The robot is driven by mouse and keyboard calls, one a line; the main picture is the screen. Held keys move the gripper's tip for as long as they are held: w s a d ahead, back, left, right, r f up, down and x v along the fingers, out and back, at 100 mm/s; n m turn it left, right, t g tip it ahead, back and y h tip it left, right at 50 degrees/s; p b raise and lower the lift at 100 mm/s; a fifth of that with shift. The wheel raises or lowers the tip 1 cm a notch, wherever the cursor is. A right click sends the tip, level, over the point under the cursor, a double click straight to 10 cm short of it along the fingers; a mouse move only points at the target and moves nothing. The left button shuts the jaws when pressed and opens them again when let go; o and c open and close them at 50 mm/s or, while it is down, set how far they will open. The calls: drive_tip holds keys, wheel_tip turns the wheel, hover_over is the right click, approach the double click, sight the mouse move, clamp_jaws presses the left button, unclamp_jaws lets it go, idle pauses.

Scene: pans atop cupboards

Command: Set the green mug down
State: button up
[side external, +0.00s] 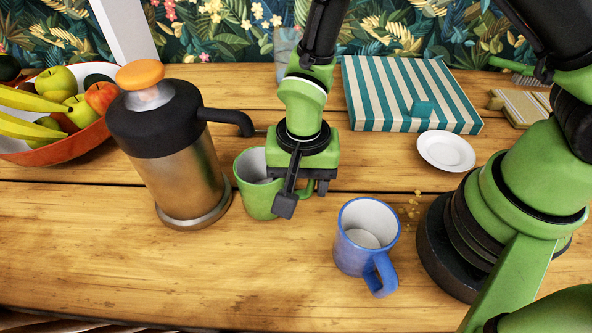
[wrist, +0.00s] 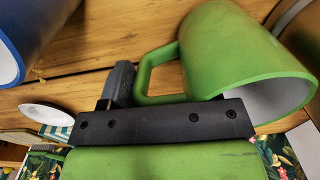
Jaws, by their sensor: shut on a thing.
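The green mug (side external: 256,190) is upright, or close to it, between the steel press pot and the blue mug in the side view. Its open mouth faces up. I cannot tell whether its base touches the table. My gripper (side external: 300,196) is at the mug's right side and shut on it, at or near the handle. In the wrist view the green mug (wrist: 225,50) fills the upper right, with its handle running to a grey finger of my gripper (wrist: 122,84). The exact contact is partly hidden by the gripper body.
The press pot (side external: 180,165) stands close on the left. The blue mug (side external: 365,240) stands at the front right; its side shows in the wrist view (wrist: 32,35). The front-left table is clear.

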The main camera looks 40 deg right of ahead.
drive_tip(key=shift+f, duration=0.3)
drive_tip(key=o, duration=1.2)
drive_tip(key=shift+f, duration=0.15)
drive_tip(key=shift+o, duration=0.2)
